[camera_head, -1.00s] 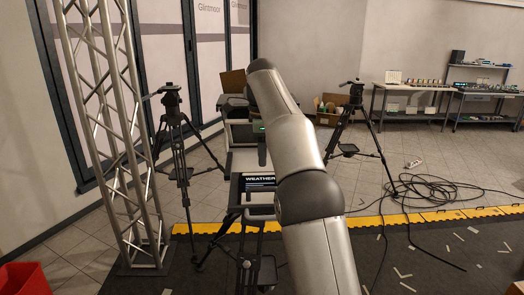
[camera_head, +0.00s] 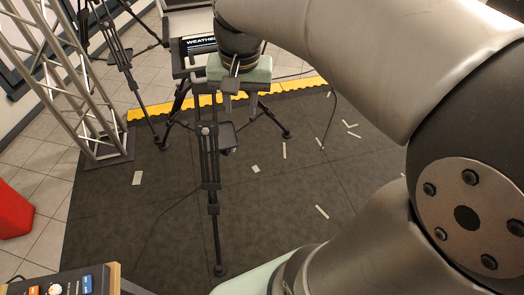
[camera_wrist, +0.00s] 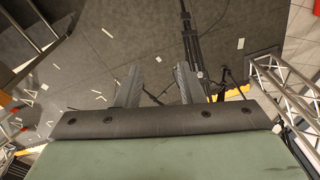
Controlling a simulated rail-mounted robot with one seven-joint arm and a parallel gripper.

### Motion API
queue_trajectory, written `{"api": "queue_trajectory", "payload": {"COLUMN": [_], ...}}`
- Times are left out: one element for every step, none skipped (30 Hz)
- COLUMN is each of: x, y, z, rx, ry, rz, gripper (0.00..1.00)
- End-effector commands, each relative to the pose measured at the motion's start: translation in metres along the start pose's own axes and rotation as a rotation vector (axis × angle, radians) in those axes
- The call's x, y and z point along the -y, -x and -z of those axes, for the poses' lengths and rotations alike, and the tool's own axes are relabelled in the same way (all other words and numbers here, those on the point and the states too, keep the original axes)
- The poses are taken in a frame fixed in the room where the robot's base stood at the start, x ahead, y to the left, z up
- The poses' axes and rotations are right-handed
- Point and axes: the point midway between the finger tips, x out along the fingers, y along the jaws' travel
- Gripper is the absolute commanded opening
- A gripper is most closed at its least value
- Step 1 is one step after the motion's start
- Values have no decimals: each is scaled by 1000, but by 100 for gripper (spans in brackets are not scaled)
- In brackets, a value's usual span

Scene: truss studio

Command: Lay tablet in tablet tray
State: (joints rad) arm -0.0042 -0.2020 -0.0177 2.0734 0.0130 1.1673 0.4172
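My gripper (camera_wrist: 157,78) shows in the wrist view with two ridged grey fingers spread apart and nothing between them. Beyond them is dark floor. In the head view my gripper (camera_head: 233,88) is a pale green block with its fingers pointing down, close to a dark flat item lettered "WEATHER" (camera_head: 200,42) on a stand. The gripper and wrist cover its right part. I cannot tell whether this item is the tablet or the tablet tray. Nothing else is clearly recognisable as either.
A black tripod (camera_head: 211,170) stands in front of the lettered item. A metal truss (camera_head: 72,85) and another tripod (camera_head: 120,60) are at left. A red bin (camera_head: 13,212) is far left. A panel with buttons (camera_head: 70,283) is at the lower left. Open dark matting lies between.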

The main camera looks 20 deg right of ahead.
Motion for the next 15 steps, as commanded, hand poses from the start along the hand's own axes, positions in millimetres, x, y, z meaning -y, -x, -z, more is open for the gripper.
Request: {"api": "queue_trajectory", "payload": {"x": [-13,-19,-27,-32,-36,-42,-45,-47,-50,-51,-52,-53,-53,-53,-53], "y": [-16,-25,-36,-44,-52,-60,-65,-69,-74,-76,-78,-79,-79,-79,-79], "z": [-29,-43,-60,-70,-80,-91,-98,-104,-109,-112,-114,-115,-115,-115,-115], "rx": [-5,-8,-12,-15,-18,-20,-22,-22,-25,-25,-24,-24,-25,-25,-24], "ry": [89,142,206,247,285,329,355,376,398,411,419,424,427,427,427], "rz": [0,0,0,-1,-1,-2,-2,-3,-3,-4,-4,-4,-4,-4,-4], "gripper": [35,35,35,35,35,35,35,35,35,35,35,35,35,35,35]}}
